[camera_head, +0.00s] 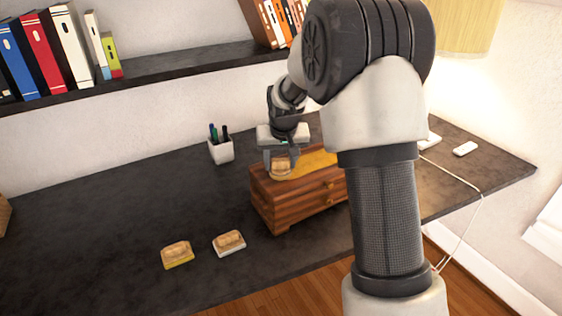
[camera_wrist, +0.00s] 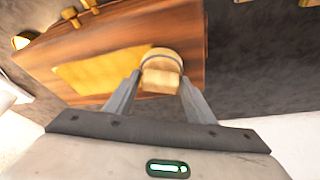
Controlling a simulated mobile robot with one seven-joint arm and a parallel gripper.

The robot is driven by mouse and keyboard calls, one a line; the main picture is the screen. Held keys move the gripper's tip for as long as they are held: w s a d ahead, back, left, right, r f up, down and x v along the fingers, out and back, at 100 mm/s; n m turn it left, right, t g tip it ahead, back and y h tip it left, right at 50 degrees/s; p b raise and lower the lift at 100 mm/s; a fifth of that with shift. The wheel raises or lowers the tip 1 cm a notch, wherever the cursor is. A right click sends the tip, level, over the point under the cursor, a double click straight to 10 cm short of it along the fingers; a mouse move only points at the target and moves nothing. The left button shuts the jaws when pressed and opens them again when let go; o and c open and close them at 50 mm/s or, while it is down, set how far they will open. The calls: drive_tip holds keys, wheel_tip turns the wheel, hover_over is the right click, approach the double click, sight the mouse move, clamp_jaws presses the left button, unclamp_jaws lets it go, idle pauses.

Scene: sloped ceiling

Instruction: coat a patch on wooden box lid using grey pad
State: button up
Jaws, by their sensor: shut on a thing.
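The wooden box (camera_head: 300,204) stands on the dark desk; its lid also shows in the wrist view (camera_wrist: 192,60). A yellow patch (camera_head: 316,161) covers part of the lid; in the wrist view it (camera_wrist: 98,72) lies left of the held pad. My gripper (camera_head: 281,166) is shut on the grey pad (camera_wrist: 162,74), a block with a wooden grip and a thin grey edge. The pad is over the lid beside the patch's end. Its underside is hidden, so I cannot tell whether it touches the lid. My arm hides the box's right end in the head view.
A yellow-based pad (camera_head: 177,256) and a white-based pad (camera_head: 229,243) lie on the desk (camera_head: 110,225) left of the box. A pen cup (camera_head: 221,150) stands behind. A bookshelf (camera_head: 150,72) is above. The desk's left side is mostly clear.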

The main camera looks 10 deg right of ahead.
wheel_tip(320, 180, up, 3)
drive_tip(key=shift+r+p, duration=0.15)
drive_tip(key=shift+p, duration=0.75)
drive_tip(key=shift+r+p, duration=1.45)
drive_tip(key=shift+r, duration=0.9)
